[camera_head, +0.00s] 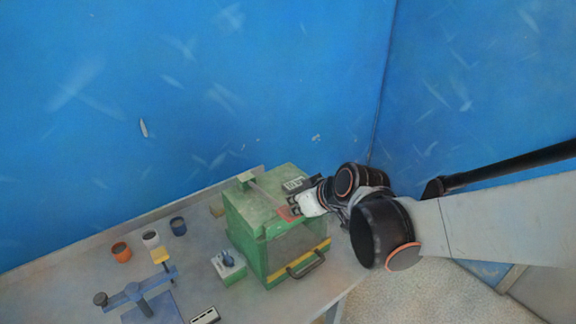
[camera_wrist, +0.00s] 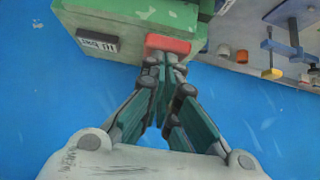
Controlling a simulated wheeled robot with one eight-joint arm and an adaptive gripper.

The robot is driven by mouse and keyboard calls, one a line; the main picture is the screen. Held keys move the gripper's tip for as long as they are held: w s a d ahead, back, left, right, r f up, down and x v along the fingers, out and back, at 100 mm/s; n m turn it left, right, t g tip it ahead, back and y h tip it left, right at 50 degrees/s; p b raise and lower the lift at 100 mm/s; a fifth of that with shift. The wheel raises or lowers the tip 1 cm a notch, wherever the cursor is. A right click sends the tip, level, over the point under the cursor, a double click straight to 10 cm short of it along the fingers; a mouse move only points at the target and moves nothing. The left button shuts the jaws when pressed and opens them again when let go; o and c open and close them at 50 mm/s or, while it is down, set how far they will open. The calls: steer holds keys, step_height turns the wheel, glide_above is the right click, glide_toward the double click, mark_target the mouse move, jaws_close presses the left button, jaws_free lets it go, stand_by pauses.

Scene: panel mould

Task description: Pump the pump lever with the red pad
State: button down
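The red pad (camera_head: 287,212) sits at the top right edge of a green box-shaped machine (camera_head: 247,235) on the bench. In the wrist view the red pad (camera_wrist: 168,43) lies just beyond my fingertips. A thin grey bar (camera_head: 267,195), which looks like the lever, runs across the machine's top towards the pad. My gripper (camera_wrist: 165,61) has its fingers drawn together at the tips, with nothing visible between them. In the head view my gripper (camera_head: 297,208) is beside the pad; whether it touches is unclear.
A black-and-white label block (camera_head: 294,185) sits on the machine's top. A dark handle (camera_head: 306,265) sticks out in front. The blue wall is close behind.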

steer(key=p+v, duration=0.1)
steer(key=v, duration=0.8)
steer(key=shift+f+p, duration=0.2)
steer(key=shift+p, duration=0.1)
steer(key=shift+d, duration=0.1)
stand_by(1.5)
steer(key=s+d+f+m+h+b, duration=0.2)
steer(key=s+d+f+m+b, duration=0.1)
steer(key=s+d+f+b, duration=0.2)
steer(key=s+d+f+m+h+b, duration=0.3)
steer(key=s+d+f+b, duration=0.3)
steer(key=s+f+b, duration=0.2)
step_height(320, 180, down, 3)
steer(key=b, duration=0.4)
steer(key=shift+r+m, duration=0.25)
steer(key=shift+m, duration=0.15)
